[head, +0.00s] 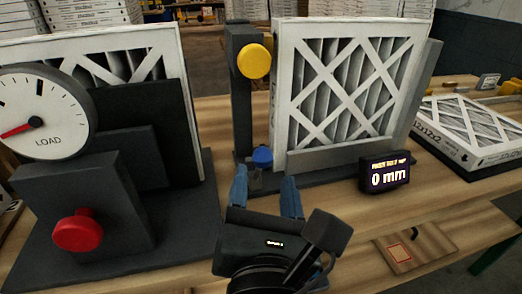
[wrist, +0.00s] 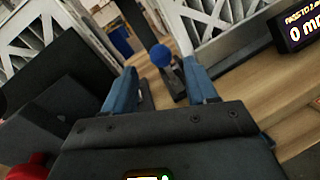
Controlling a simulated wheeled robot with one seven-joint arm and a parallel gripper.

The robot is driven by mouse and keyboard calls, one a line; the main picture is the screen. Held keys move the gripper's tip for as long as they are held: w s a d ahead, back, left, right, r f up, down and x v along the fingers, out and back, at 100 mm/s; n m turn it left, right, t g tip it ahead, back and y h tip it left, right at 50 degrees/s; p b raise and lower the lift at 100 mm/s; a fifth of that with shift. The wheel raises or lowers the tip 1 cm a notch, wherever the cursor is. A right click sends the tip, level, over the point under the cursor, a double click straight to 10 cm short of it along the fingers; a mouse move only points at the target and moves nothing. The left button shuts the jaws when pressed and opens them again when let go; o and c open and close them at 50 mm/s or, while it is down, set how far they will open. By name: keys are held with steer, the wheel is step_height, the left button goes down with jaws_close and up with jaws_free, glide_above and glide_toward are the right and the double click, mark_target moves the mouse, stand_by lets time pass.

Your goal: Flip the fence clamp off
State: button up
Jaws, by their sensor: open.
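A blue ball knob (head: 262,156) on a small dark lever sits low at the front left of the middle station. It looks like the fence clamp, though no label on it is readable. My gripper (head: 265,178) is open in front of the knob, with one blue finger on each side. In the wrist view, the knob (wrist: 161,56) shows between and just past the fingertips (wrist: 158,72). The fingers appear apart from it, and nothing is held.
A boxed filter (head: 350,90) stands behind the knob, beside a dark post with a yellow knob (head: 254,61). A display (head: 384,174) reads 0 mm at right. A LOAD gauge (head: 40,115) and red knob (head: 78,230) stand at left. Another filter (head: 470,130) lies at far right.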

mark_target(264, 163)
steer(key=w, duration=0.7)
steer(key=shift+a, duration=0.1)
jaws_close()
stand_by(0.4)
